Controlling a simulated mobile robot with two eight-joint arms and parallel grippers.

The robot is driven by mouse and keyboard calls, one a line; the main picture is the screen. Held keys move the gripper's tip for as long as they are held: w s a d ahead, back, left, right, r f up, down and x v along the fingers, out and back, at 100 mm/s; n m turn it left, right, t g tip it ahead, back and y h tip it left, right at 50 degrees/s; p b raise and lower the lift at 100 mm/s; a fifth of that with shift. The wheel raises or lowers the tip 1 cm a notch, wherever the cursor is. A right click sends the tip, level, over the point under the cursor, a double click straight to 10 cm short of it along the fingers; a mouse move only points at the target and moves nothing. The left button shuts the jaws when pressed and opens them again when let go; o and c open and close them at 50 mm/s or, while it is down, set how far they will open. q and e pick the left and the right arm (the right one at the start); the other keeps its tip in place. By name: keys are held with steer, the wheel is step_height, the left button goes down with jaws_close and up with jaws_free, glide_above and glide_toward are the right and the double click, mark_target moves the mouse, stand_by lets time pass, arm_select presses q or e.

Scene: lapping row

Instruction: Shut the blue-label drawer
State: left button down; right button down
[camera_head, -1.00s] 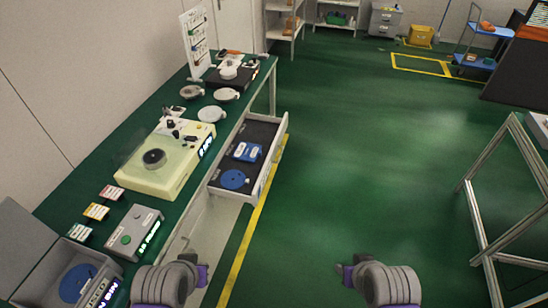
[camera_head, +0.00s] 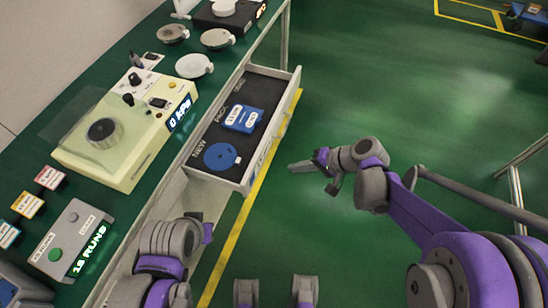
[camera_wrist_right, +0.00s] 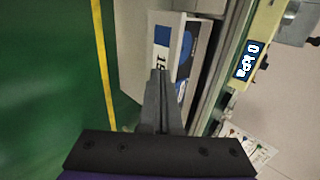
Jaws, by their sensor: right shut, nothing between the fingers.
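The drawer (camera_head: 277,120) under the bench is pulled open. A blue and white label (camera_wrist_right: 162,45) shows on its front in the right wrist view. A blue disc (camera_head: 221,157) and a blue box (camera_head: 243,118) lie inside. My right gripper (camera_head: 292,168) is shut and empty, with its fingers pointing at the drawer front from the outer side; in the head view a gap shows between them. Its fingertips (camera_wrist_right: 162,72) overlap the label's lower end in the wrist view. My left arm is at the lower left beside the bench; its fingers cannot be made out.
The green bench top (camera_head: 118,206) carries a cream machine (camera_head: 130,135), a grey control box (camera_head: 70,240), small label cards and round plates. A yellow floor line (camera_head: 240,220) runs below the drawer. A metal frame (camera_head: 516,190) stands at right. Floor between is clear.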

mark_target(253, 170)
steer(key=x, duration=0.4)
steer(key=a+r+b+x, duration=0.1)
steer(key=x, duration=0.7)
steer(key=shift+a+r+b, duration=0.3)
steer(key=shift+r+b, duration=0.05)
steer(key=shift+b, duration=0.05)
steer(key=shift+w+a, duration=0.1)
steer(key=shift+a, duration=0.25)
steer(key=shift+a, duration=0.1)
steer(key=w+a, duration=0.2)
steer(key=a, duration=0.3)
steer(key=w+a, duration=0.1)
steer(key=a, duration=0.5)
steer(key=w+a+b, duration=0.1)
steer(key=w+a, duration=0.1)
steer(key=a, duration=0.4)
steer(key=shift+w+a, duration=0.25)
steer(key=shift+w, duration=0.1)
